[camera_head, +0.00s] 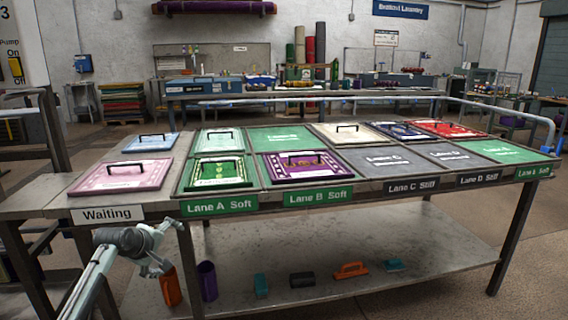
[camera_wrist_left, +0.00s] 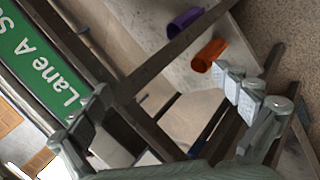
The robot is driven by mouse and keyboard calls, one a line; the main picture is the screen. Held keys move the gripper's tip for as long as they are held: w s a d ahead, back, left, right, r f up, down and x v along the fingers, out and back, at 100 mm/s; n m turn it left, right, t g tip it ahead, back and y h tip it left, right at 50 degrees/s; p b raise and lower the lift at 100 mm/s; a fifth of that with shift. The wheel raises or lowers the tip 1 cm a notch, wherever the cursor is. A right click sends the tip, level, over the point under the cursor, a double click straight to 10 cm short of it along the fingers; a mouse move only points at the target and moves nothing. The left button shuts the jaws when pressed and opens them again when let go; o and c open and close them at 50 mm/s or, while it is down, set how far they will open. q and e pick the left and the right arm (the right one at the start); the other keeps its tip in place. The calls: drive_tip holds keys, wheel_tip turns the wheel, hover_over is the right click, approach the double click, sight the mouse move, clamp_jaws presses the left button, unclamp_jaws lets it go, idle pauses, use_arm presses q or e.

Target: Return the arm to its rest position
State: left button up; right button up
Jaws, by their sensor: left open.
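My left gripper (camera_head: 160,258) is at the lower left in the head view, in front of the table's front edge and below the Waiting sign (camera_head: 108,214). In the left wrist view the same gripper (camera_wrist_left: 165,105) has its two fingers wide apart with nothing between them. The picture there is tilted, and the green Lane A sign (camera_wrist_left: 45,72) runs along its left side. My right gripper is in neither view.
The table (camera_head: 325,192) holds several framed rugs with black handles. On its lower shelf (camera_head: 340,235) stand an orange cup (camera_head: 170,288), a purple cup (camera_head: 207,281) and several brushes. A table leg (camera_head: 190,270) is close beside my left gripper.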

use_arm(q)
drive_tip(key=s+a+f+m+y, duration=0.15)
drive_tip(key=a+m+y, duration=0.35)
drive_tip(key=a+m, duration=0.65)
drive_tip(key=s+d+f+m+g+h, duration=0.15)
drive_tip(key=s+d+f, duration=0.25)
drive_tip(key=s+f, duration=0.45)
drive_tip(key=s+d+f+m+g, duration=0.15)
drive_tip(key=s+d+f, duration=0.25)
drive_tip(key=s+f, duration=0.4)
drive_tip(key=s+d+f+m+g, duration=0.15)
drive_tip(key=s+d+f, duration=0.25)
drive_tip(key=s+f, duration=0.45)
drive_tip(key=s+d+f+g, duration=0.1)
drive_tip(key=s+d, duration=0.1)
drive_tip(key=s, duration=0.7)
drive_tip(key=s+d+f+n+g+h, duration=0.1)
drive_tip(key=s+d+f, duration=0.1)
drive_tip(key=s, duration=0.7)
drive_tip(key=shift+f, duration=0.3)
